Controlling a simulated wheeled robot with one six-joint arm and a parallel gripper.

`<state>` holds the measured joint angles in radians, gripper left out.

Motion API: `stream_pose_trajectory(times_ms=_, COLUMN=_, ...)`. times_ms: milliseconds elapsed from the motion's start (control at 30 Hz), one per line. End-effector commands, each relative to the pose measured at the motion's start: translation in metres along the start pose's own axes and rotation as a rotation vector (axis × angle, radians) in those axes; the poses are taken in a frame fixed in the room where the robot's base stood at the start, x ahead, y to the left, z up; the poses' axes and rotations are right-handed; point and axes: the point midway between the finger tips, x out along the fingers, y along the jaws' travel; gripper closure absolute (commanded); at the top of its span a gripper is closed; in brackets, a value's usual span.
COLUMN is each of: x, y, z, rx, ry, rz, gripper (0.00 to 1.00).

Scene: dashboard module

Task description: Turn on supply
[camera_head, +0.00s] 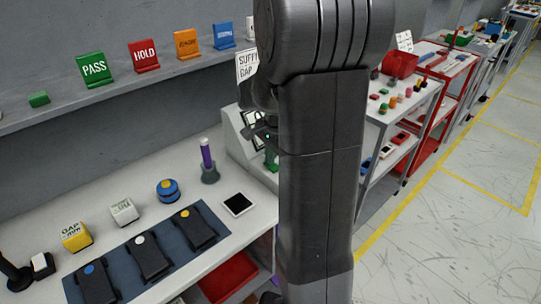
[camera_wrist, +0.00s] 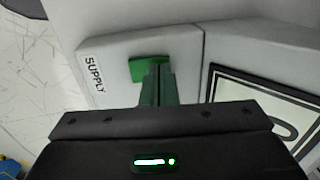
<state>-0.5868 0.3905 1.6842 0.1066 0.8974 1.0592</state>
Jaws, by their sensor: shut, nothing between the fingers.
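The light grey dashboard module (camera_head: 232,125) stands at the right end of the workbench, partly hidden behind my arm. In the wrist view, its panel carries a white SUPPLY label (camera_wrist: 93,74) and, beside it, a green switch (camera_wrist: 138,70). My gripper (camera_wrist: 159,72) is shut and empty, with its fingertips overlapping the right part of the switch. I cannot tell whether they touch it or which position it is in. A framed screen (camera_wrist: 275,100) is to the right of the fingers. In the head view, my fingertips are hard to make out.
A shelf with coloured signs (camera_head: 95,70) runs above. A trolley (camera_head: 400,125) stands at right; the floor beyond is clear.

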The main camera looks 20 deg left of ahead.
Motion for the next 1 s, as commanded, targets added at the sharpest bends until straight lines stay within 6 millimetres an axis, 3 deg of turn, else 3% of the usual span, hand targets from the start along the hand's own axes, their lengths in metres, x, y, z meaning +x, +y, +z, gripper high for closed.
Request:
stream_pose_trajectory(times_ms=533, x=0.007, y=0.0, z=0.0, rx=0.001, ry=-0.003, rz=0.068, gripper=1.0)
stream_pose_trajectory(times_ms=1000, x=0.003, y=0.015, z=0.001, rx=0.002, ry=-0.004, rz=0.07, gripper=1.0)
